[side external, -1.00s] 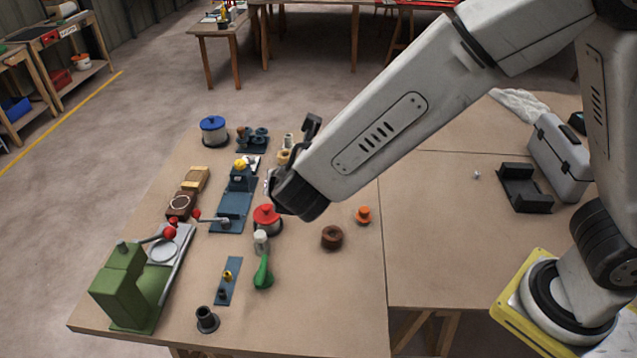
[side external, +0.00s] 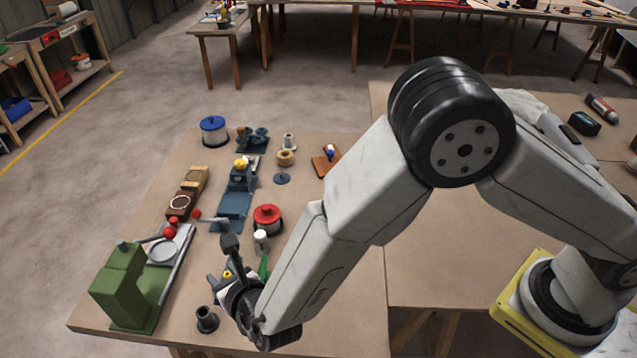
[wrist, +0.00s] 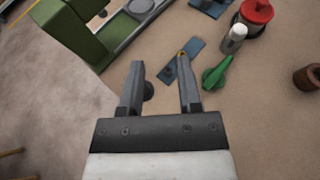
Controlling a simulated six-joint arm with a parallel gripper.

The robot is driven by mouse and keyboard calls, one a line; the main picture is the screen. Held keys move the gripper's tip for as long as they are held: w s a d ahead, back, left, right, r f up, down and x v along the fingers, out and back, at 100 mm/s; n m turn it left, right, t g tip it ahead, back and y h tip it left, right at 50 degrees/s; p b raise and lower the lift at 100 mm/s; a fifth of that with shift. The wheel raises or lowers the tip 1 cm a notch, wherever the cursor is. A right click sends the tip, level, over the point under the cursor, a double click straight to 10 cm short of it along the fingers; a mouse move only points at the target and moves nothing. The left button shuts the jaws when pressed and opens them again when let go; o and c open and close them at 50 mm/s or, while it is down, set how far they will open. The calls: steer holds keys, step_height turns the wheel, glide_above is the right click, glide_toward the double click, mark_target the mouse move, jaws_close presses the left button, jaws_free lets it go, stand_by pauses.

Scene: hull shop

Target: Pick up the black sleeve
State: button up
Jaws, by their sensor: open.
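The black sleeve (side external: 207,320) is a short dark tube on a wider round foot. It stands upright on the near part of the table. In the wrist view, a dark part of it (wrist: 149,90) shows just inside my left finger, which hides the rest. My gripper (side external: 222,264) is open and empty, just right of and behind the sleeve in the side view. Its two fingers (wrist: 160,64) are spread in the wrist view. I cannot tell its exact height above the table.
A blue plate (wrist: 195,53) with small fittings lies by my right finger. A green-handled tool (wrist: 216,73), a white-capped bottle (wrist: 233,40) and a red-lidded tin (side external: 267,219) are close by. A green machine (side external: 120,284) stands left of the sleeve.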

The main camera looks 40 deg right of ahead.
step_height(320, 180, down, 12)
steer(key=shift+w, duration=0.1)
steer(key=shift+x, duration=1.25)
steer(key=shift+w, duration=0.1)
steer(key=shift+x, duration=2.5)
steer(key=shift+d, duration=0.1)
jaws_close()
